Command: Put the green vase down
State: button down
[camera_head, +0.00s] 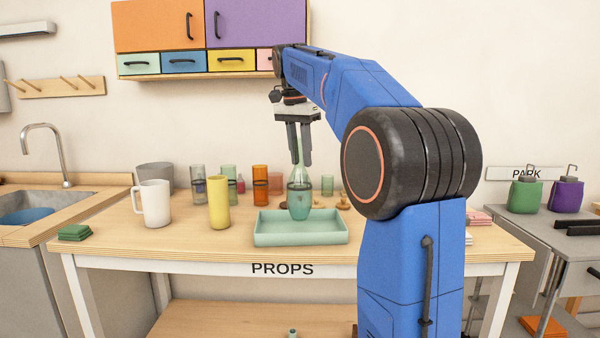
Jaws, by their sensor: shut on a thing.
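The green vase (300,200) has a rounded body and a long narrow neck, and it is upright. My gripper (299,160) points down and is shut on the vase's neck. The vase's body shows in front of the back wall of a pale green tray (300,240) on the props table. Its base appears to be over or in the tray; I cannot tell whether it touches the tray floor.
A yellow cylinder (219,203) and a white mug (153,204) stand left of the tray. Several glasses, including an amber one (260,186), stand behind. Green folded cloths (75,232) lie at the table's left corner. The table front beside the tray is clear.

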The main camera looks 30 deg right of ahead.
aim_at(301, 168)
jog(key=shift+f, duration=2)
jog(key=c, duration=1.4)
grip_release()
jog(key=r, duration=0.4)
jog(key=a+r, duration=0.1)
jog(key=r, duration=0.7)
jog(key=shift+s+a, duration=0.3)
